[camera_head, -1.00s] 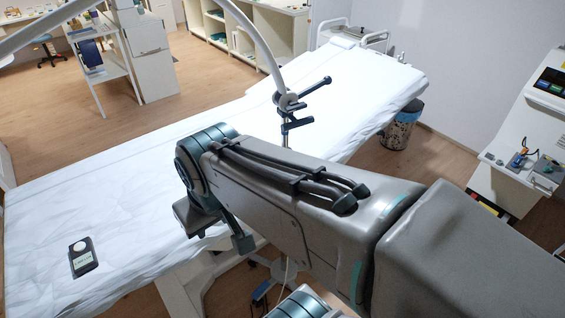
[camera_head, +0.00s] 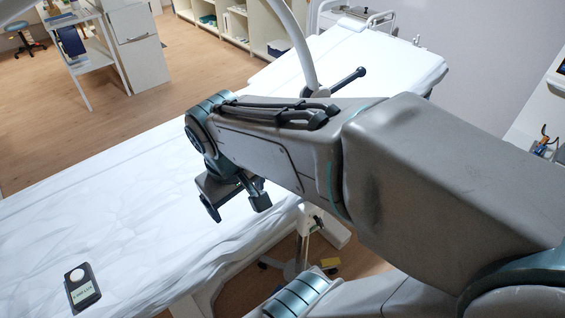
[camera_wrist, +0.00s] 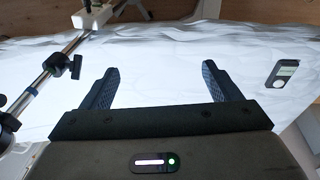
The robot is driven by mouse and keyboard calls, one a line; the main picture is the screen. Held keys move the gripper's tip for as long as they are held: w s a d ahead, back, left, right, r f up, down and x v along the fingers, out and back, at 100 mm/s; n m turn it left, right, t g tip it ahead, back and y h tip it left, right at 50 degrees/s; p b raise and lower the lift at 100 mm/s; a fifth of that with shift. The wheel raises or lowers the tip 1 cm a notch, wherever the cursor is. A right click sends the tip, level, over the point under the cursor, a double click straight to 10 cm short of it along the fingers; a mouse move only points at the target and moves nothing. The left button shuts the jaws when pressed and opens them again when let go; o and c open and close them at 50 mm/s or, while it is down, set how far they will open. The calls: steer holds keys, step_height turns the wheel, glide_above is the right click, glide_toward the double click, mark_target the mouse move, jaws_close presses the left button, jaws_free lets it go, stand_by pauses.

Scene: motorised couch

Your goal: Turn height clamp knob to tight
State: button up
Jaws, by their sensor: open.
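A black clamp with a winged knob (camera_wrist: 75,66) sits on a shiny metal pole (camera_wrist: 45,80) in the upper left of the wrist view. The knob is left of my gripper (camera_wrist: 160,82), apart from it. My gripper is open with nothing between its fingers. In the head view, my gripper (camera_head: 236,204) hangs above the white couch near its front edge. A small dark part (camera_head: 318,221) shows beyond the couch edge there; I cannot tell if it is the knob. Another black knob-like part (camera_wrist: 8,121) is at the wrist view's left edge.
The white-covered couch (camera_head: 110,200) spans the head view. A small black device (camera_head: 83,287) lies on it at the lower left. A curved pale lamp arm (camera_head: 302,50) with a black handle (camera_head: 347,82) stands behind my arm. A wheeled stand base shows on the floor.

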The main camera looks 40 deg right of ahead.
steer(key=w+d+f+n+g+h+b, duration=0.2)
steer(key=d+f+h+b, duration=0.3)
steer(key=f, duration=0.3)
steer(key=w+d+f+n+g+h+b, duration=0.1)
steer(key=w+d+f+g+h+b, duration=0.25)
steer(key=f+b, duration=0.4)
steer(key=w+d+f+n+t+h+b, duration=0.2)
steer(key=w+n+h+b, duration=0.2)
steer(key=w+h+b, duration=0.4)
steer(key=shift+h, duration=0.25)
steer(key=d, duration=0.8)
steer(key=s+d, duration=0.1)
steer(key=d, duration=0.4)
steer(key=shift+r, duration=0.15)
steer(key=c, duration=1)
